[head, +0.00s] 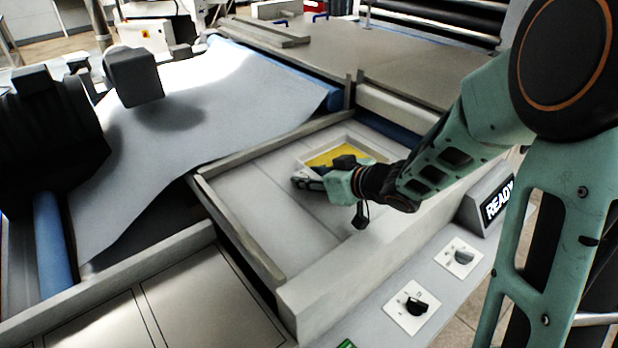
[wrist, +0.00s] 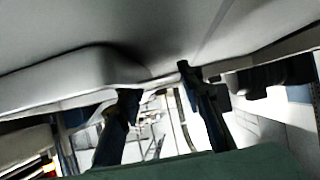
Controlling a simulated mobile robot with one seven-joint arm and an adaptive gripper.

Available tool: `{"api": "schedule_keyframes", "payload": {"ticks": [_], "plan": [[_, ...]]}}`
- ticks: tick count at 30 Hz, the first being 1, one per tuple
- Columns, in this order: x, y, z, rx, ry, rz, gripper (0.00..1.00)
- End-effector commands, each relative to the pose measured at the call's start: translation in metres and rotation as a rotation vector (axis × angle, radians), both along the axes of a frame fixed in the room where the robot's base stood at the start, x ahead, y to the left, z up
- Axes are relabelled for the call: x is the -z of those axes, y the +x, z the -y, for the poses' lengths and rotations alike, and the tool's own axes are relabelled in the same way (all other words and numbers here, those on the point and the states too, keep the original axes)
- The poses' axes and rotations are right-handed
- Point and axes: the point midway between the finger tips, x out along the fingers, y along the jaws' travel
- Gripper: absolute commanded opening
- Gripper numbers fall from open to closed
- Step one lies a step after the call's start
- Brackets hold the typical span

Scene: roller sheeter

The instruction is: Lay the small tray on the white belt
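A small tray (head: 370,151) with a pale rim and a yellow inside is in the head view, over the right part of a pale recessed bed. My gripper (head: 308,180) is at the tray's near left side; my wrist hides part of the tray. In the wrist view my gripper's two dark fingers (wrist: 156,82) stand apart, their tips by the edge of a large grey surface (wrist: 70,75). I cannot tell whether they touch it. The white belt (head: 225,100) seems to be the broad pale sheet sloping down at the left.
A raised pale frame (head: 240,235) surrounds the bed, between it and the sheet. A control panel with knobs (head: 412,308) and a READY sign (head: 498,200) is at the near right. Dark machine parts (head: 135,78) overhang the sheet at left. The bed's left part is clear.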

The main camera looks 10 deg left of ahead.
Motion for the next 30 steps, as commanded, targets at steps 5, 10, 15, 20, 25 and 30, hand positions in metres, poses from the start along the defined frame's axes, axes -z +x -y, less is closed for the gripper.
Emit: {"api": "schedule_keyframes", "payload": {"ticks": [5, 10, 15, 20, 25, 30], "plan": [[0.000, 0.000, 0.000, 0.000, 0.000, 0.000, 0.50], [0.000, 0.000, 0.000, 0.000, 0.000, 0.000, 0.50], [-0.005, -0.003, 0.006, 0.003, 0.000, 0.002, 0.50], [-0.018, -0.018, 0.023, 0.004, -0.001, 0.003, 0.50], [-0.037, -0.039, 0.047, 0.004, -0.001, 0.003, 0.50], [-0.051, -0.056, 0.067, 0.004, -0.001, 0.002, 0.50]]}}
